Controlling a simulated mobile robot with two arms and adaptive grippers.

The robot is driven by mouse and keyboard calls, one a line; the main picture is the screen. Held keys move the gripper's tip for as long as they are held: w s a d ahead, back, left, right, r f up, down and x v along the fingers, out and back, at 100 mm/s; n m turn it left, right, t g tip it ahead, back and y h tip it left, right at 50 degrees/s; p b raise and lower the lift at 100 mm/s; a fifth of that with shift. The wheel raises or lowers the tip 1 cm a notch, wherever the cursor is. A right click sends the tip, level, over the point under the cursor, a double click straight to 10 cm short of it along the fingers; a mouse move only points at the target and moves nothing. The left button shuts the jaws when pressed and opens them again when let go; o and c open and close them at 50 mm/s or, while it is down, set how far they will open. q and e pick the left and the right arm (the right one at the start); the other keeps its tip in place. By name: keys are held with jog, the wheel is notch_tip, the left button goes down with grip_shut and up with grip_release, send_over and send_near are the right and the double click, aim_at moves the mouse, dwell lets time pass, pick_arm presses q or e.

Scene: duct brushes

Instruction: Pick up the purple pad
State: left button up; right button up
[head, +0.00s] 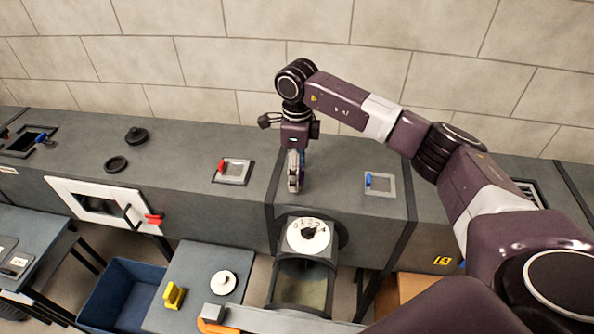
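My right arm comes in from the right, and its gripper (295,183) points down at the top of the grey duct (345,200), above the round white dial. A small bluish-purple sliver (302,160) shows beside the fingers; I cannot tell whether it is the purple pad or part of the gripper. No other purple pad is clearly visible. The fingers are seen edge-on, so their opening is hidden. My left gripper is not in view.
The duct top has small framed hatches with a red (221,165) and a blue handle (368,179), plus a black knob (136,135) and ring (116,164). A white dial (308,235) is on its front. Below are a blue bin (122,285) and a yellow block (174,296).

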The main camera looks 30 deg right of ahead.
jog(key=shift+f, duration=0.6)
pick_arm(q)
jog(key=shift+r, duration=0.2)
pick_arm(e)
jog(key=c, duration=1.2)
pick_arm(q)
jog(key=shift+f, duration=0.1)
pick_arm(e)
jog(key=shift+r, duration=0.15)
jog(key=shift+c, duration=0.2)
pick_arm(q)
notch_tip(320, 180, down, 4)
jog(key=b, duration=0.4)
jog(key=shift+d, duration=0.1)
pick_arm(e)
notch_tip(320, 180, up, 20)
